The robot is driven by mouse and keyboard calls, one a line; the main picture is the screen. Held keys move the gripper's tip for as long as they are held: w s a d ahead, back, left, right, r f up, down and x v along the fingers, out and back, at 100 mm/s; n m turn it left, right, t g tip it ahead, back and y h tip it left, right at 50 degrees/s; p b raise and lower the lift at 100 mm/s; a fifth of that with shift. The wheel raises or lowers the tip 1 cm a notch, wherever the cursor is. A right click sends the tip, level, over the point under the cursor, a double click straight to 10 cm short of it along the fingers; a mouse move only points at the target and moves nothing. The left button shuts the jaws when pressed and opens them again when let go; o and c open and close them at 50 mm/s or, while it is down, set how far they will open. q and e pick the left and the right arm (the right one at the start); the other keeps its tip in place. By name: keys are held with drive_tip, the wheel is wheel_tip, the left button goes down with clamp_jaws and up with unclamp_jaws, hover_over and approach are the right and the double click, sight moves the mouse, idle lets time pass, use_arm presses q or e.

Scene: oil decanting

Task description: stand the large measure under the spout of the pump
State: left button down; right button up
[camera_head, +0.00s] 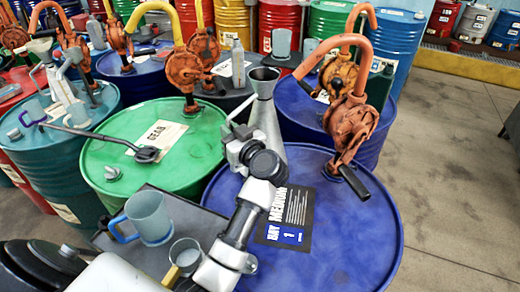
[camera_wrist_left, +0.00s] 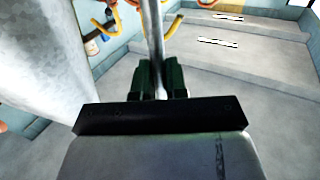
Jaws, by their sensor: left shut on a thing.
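The large measure (camera_head: 268,116) is a tall grey metal cone with a flared mouth, upright in the head view. My left gripper (camera_head: 236,136) is shut on its handle. In the left wrist view my green-padded fingers (camera_wrist_left: 158,78) close on the upright handle strip (camera_wrist_left: 154,35), with the measure's body (camera_wrist_left: 45,45) beside it at left. The nearest pump (camera_head: 350,122) is orange and stands on the blue drum (camera_head: 345,225). Its curved spout (camera_head: 345,40) ends just right of the measure's mouth. My arm hides the measure's lower part; I cannot tell whether its base touches anything.
A grey mug with a blue handle (camera_head: 150,215) and a small yellow-handled measure (camera_head: 186,252) stand on a dark surface (camera_head: 190,212) at front left. A green drum (camera_head: 105,160) is left. More drums with pumps stand behind. Open floor (camera_head: 455,150) lies at right.

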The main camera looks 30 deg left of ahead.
use_arm(q)
drive_tip(key=d+f+p, duration=0.1)
drive_tip(key=d+f, duration=0.2)
drive_tip(key=d, duration=0.4)
drive_tip(key=shift+w+d+f+p, duration=0.15)
drive_tip(key=shift+w+d+p, duration=0.15)
drive_tip(key=shift+d, duration=0.1)
use_arm(e)
drive_tip(key=shift+a+r, duration=0.25)
drive_tip(key=shift+r, duration=0.25)
drive_tip(key=shift+a+r, duration=0.25)
drive_tip(key=shift+r, duration=0.2)
use_arm(q)
drive_tip(key=shift+s+f, duration=0.1)
use_arm(e)
drive_tip(key=shift+d, duration=0.1)
use_arm(q)
drive_tip(key=c, duration=1.2)
unclamp_jaws()
drive_tip(key=shift+f, duration=0.1)
drive_tip(key=shift+o, duration=0.3)
use_arm(e)
drive_tip(key=shift+d, duration=0.15)
